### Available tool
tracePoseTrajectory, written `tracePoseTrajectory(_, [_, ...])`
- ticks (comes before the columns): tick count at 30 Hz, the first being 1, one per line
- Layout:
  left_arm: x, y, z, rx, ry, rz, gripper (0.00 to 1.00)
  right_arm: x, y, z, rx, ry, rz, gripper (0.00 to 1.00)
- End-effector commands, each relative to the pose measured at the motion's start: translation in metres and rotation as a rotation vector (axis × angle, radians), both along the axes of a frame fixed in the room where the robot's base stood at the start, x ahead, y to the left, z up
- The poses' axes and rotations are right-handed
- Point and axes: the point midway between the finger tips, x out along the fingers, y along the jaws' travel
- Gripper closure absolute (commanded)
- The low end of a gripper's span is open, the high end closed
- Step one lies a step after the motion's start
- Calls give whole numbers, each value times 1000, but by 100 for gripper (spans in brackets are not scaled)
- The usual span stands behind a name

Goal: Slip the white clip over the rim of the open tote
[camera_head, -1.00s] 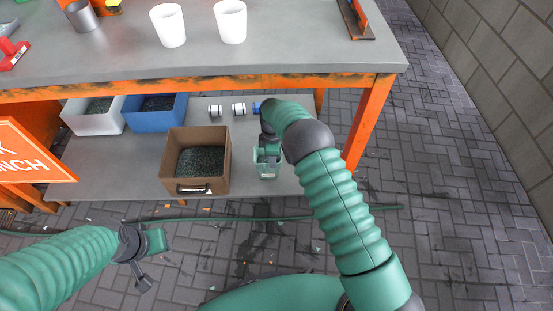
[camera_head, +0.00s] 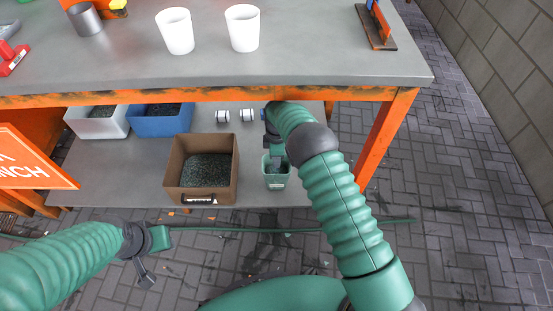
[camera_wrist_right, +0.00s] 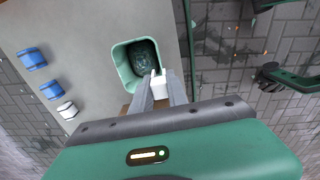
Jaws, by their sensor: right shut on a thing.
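The open tote is a small green bin (camera_head: 277,181) on the lower shelf, at the shelf's front right in the head view. It also shows from above in the wrist view (camera_wrist_right: 122,62), with dark contents. My right gripper (camera_wrist_right: 160,88) is shut on the white clip (camera_wrist_right: 159,81), which sits at the tote's near rim. I cannot tell whether the clip straddles the rim or is just above it. In the head view my right gripper (camera_head: 276,158) points down over the tote and hides the clip. My left gripper (camera_head: 152,258) hangs empty at lower left; its jaws are unclear.
A brown box (camera_head: 169,172) stands left of the tote. White (camera_head: 97,128) and blue (camera_head: 160,126) bins stand behind. Small rolls (camera_head: 222,116) lie at the back of the shelf. The orange-edged bench top (camera_head: 300,75) overhangs, and its orange leg (camera_head: 385,140) stands to the right.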

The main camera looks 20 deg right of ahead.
Motion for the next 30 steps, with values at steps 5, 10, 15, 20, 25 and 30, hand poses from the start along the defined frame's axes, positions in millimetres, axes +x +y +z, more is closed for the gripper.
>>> tracePoseTrajectory(5, [0, 0, -11, 0, 0, 0, 64, -1, 0, -14, 0, 2, 0, 100])
tracePoseTrajectory(10, [0, 0, -22, 0, 0, 0, 64, -1, 1, -27, 1, 3, 0, 100])
tracePoseTrajectory(15, [0, 0, -32, 0, 0, 0, 64, -1, 1, -39, 0, 3, 1, 100])
tracePoseTrajectory(20, [0, 0, -42, 0, 0, 0, 64, -1, 0, -51, 0, 2, 1, 100])
tracePoseTrajectory(25, [0, 0, -52, 0, 0, 0, 64, -1, 1, -63, 1, 2, 0, 100])
tracePoseTrajectory(30, [0, 0, -62, 0, 0, 0, 64, -1, 0, -75, 0, 3, 1, 100])
